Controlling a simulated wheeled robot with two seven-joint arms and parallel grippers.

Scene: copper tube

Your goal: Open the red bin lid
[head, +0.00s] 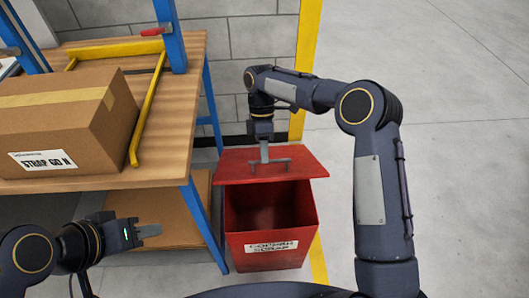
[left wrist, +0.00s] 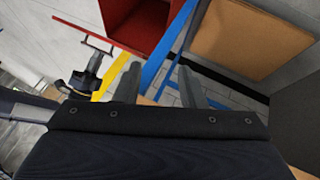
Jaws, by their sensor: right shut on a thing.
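The red bin (head: 266,250) stands on the floor right of the workbench, with a white label reading copper scrap on its front. Its red lid (head: 305,168) is raised off the front, and the bin's dark red interior shows below it. My left gripper (head: 150,231) is low at the left, away from the bin. In the left wrist view its fingers (left wrist: 158,92) are apart with nothing between them. The bin (left wrist: 140,22) and raised lid (left wrist: 80,30) also show there.
The wooden workbench (head: 190,110) with blue legs holds a cardboard box (head: 60,125) and a yellow frame (head: 148,108). A lower shelf (head: 175,210) is near my left gripper. A grey block wall stands behind; the floor to the right is clear.

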